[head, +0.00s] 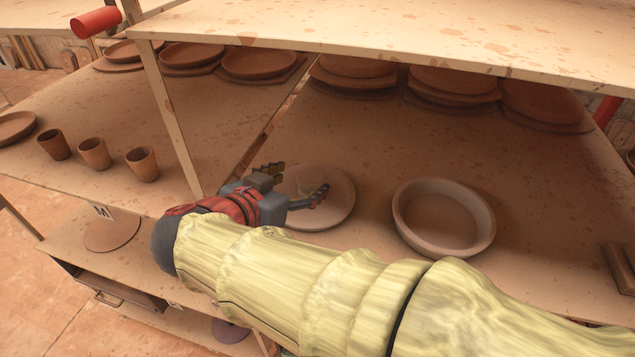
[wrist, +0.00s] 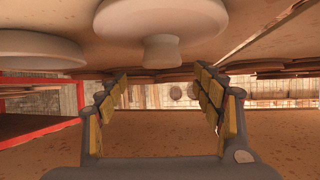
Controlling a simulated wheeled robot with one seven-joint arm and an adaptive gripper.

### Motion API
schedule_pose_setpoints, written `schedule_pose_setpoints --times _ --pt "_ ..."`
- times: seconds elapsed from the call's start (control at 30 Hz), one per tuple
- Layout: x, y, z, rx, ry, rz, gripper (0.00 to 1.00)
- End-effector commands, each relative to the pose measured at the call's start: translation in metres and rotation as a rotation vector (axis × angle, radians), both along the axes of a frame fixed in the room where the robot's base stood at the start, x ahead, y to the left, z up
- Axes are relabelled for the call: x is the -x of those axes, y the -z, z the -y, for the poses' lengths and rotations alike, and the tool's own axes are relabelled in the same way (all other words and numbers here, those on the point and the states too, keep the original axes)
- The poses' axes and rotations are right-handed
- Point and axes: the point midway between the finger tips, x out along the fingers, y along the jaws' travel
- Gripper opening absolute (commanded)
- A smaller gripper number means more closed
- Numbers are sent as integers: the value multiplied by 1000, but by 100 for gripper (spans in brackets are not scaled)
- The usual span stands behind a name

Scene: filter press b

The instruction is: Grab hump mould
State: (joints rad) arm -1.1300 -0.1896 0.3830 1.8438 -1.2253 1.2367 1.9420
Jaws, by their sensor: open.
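The hump mould (head: 338,212) looks like a pale round disc with a short knob, and sits on the wooden shelf. In the wrist view, which appears upside down, the mould (wrist: 160,18) is at top centre, its knob pointing down the picture. My gripper (head: 300,181) is open, reaching over the mould's left side in the head view and hiding part of it. In the wrist view, the fingers of my gripper (wrist: 160,76) are apart and empty, with the knob lined up between them. How far the tips are from the knob is unclear.
A wide shallow bowl (head: 443,238) stands right of the mould. Stacked clay plates (head: 350,85) line the back. Three cups (head: 94,153) stand on the left shelf. A post (head: 168,115) and an upper shelf (head: 400,35) border the space. Shelf between mould and plates is clear.

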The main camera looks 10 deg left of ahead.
Motion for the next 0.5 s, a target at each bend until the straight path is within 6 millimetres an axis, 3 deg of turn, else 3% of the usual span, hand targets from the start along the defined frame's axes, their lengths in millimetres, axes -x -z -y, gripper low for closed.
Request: schedule_pose_setpoints --times 0.5 --pt "-51 33 12 3 2 -2 67"
